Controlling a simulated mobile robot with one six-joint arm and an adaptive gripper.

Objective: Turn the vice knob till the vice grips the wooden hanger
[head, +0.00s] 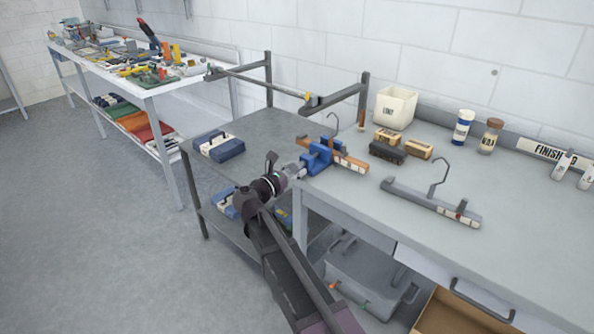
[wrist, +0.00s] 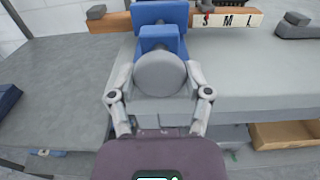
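The blue vice (head: 320,155) sits at the left end of the workbench; it also shows in the wrist view (wrist: 160,14). The wooden hanger (head: 350,162) lies through the vice, its bar showing on both sides of the blue jaws; its right part bears S, M and L marks (wrist: 232,20). Whether the jaws touch the bar is hidden. The round grey vice knob (wrist: 160,75) faces the wrist camera. My gripper (wrist: 160,72) has one finger on each side of the knob, close to its rim. I cannot tell whether the fingers press on it.
A grey hanger (head: 430,205) lies on the bench to the right. Wooden and dark blocks (head: 388,150), a white bin (head: 395,106) and jars (head: 463,127) stand behind. A lower grey table (head: 255,130) adjoins on the left, with a blue case (head: 220,147). A crate (head: 365,275) is below.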

